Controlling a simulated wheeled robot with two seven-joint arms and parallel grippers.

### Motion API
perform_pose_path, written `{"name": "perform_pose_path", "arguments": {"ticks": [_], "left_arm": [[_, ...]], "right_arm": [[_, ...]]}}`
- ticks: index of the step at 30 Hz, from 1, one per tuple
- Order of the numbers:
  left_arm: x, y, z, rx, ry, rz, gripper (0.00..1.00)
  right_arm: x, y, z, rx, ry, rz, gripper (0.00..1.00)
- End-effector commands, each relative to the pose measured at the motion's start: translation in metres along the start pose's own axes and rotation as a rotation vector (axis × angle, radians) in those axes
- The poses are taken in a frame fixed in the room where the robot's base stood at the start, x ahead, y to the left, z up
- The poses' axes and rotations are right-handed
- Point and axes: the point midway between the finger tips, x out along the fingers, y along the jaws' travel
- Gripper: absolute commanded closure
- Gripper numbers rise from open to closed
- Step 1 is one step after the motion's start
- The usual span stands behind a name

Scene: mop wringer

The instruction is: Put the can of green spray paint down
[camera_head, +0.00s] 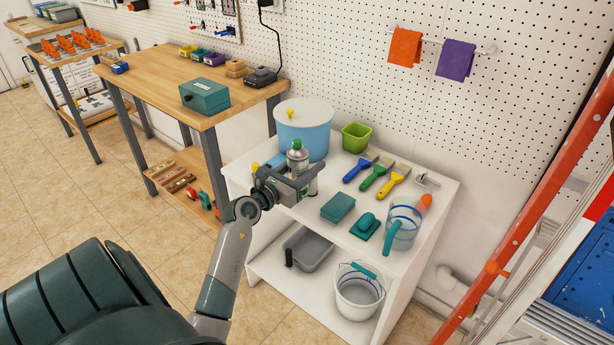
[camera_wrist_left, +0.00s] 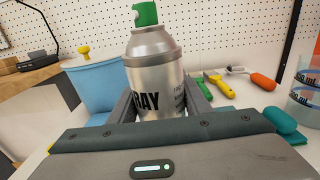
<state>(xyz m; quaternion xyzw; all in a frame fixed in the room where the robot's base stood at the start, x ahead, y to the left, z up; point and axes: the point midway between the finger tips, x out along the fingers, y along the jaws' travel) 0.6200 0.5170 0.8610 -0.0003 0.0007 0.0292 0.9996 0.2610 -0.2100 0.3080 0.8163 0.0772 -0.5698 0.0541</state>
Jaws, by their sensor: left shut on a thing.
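The spray can, silver with a green cap (camera_head: 297,153), is upright in my left gripper (camera_head: 297,180), whose fingers are closed around its body. In the left wrist view the can (camera_wrist_left: 157,75) stands between the two fingers, with part of its lettering showing and its base hidden by the gripper. The gripper is at the left front part of the white shelf's top (camera_head: 330,185), in front of the blue bucket. I cannot tell whether the can's base touches the shelf top. My right gripper does not show.
A blue lidded bucket (camera_head: 304,137) and a green bin (camera_head: 356,137) stand behind. Blue, green and yellow brushes (camera_head: 377,175), teal sponges (camera_head: 338,208) and a clear jug (camera_head: 401,228) lie to the right. An orange ladder (camera_head: 545,190) stands at the right. A wooden workbench (camera_head: 160,75) is at the left.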

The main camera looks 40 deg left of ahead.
Motion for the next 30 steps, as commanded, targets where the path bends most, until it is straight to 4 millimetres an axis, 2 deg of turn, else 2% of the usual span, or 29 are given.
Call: {"name": "perform_pose_path", "arguments": {"ticks": [5,15,28,29,30], "left_arm": [[0.000,0.000,-0.003,0.000,-0.001,0.000,0.83],[0.000,0.000,-0.038,0.000,-0.001,0.000,0.83],[0.000,0.000,-0.043,0.001,-0.001,0.000,0.83],[0.000,-0.001,-0.043,0.000,0.001,0.000,0.54],[0.000,-0.001,-0.043,0.000,0.000,0.000,0.44]], "right_arm": [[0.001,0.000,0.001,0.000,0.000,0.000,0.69],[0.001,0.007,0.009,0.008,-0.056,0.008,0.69],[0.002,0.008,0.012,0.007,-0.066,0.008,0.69],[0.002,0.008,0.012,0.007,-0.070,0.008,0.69],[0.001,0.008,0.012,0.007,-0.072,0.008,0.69]]}}
